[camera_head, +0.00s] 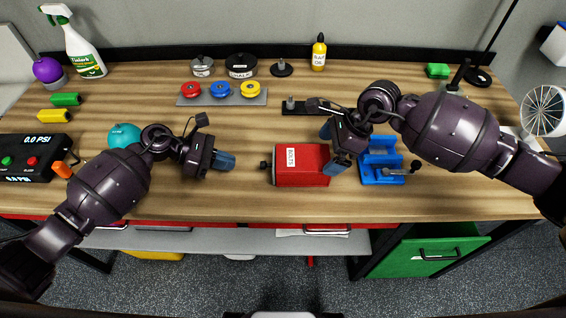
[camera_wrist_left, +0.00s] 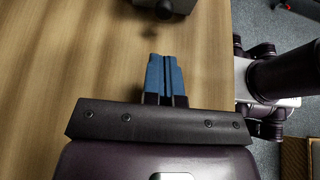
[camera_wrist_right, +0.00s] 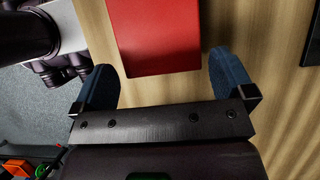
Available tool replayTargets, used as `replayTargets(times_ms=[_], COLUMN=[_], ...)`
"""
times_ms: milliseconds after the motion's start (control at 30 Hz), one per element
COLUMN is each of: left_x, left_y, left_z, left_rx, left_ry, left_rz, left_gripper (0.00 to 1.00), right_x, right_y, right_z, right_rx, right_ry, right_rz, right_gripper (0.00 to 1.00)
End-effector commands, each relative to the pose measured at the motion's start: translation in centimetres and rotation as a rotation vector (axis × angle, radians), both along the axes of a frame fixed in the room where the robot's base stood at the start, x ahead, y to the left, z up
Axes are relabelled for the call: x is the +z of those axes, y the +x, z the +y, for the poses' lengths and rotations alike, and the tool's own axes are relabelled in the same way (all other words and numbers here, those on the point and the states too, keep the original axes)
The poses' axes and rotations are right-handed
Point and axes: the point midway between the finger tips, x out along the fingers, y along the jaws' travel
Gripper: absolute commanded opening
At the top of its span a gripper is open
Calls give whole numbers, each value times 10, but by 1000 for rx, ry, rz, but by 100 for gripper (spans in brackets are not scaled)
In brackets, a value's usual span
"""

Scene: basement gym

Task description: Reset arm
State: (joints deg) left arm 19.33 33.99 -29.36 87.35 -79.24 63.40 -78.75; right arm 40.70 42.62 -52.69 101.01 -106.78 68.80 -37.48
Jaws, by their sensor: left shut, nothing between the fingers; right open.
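My left gripper (camera_head: 225,161) is over the left-middle of the wooden bench (camera_head: 250,207). Its blue fingers are closed together and empty, as the left wrist view (camera_wrist_left: 165,77) shows. My right gripper (camera_head: 331,149) is over the bench at the right end of a red box labelled BOLTS (camera_head: 288,168). In the right wrist view its fingers (camera_wrist_right: 165,80) are wide apart, with the red box (camera_wrist_right: 155,30) partly between and beyond them. Part of the box's right end is hidden by my right gripper in the head view.
A blue vise (camera_head: 382,178) stands just right of my right gripper. A teal ball (camera_head: 123,134) is beside my left arm. A grey tray (camera_head: 222,98) with coloured knobs, black weights (camera_head: 240,65) and a yellow bottle (camera_head: 319,53) stand behind.

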Motion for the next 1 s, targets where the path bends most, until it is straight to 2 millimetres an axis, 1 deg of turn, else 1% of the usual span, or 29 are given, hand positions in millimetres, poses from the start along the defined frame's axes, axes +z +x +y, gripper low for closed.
replayTargets(times_ms=[33,100,300,500,700,767,867,967,1000], left_x=[0,0,0,0,0,1,7,21,28], left_y=[0,0,0,0,0,0,0,0,1], left_z=[0,0,0,0,0,-2,-10,-21,-25], left_rx=[0,0,0,0,1,13,72,194,256], left_ry=[0,0,0,0,-1,-12,-72,-190,-251], left_rz=[0,0,0,0,0,4,23,71,98], left_gripper=[0,0,0,0,0,0,0,0,0], right_x=[10,21,47,58,59,59,60,66,72], right_y=[1,1,1,1,0,-2,-11,-27,-34], right_z=[-6,-11,-24,-30,-29,-26,-9,20,34], right_rx=[-1,0,0,0,0,-3,-24,-78,-110], right_ry=[-2,-1,-1,-1,2,20,117,306,402], right_rz=[-4,-4,-2,-1,0,5,31,86,116], right_gripper=[100,100,100,100,100,100,100,100,100])
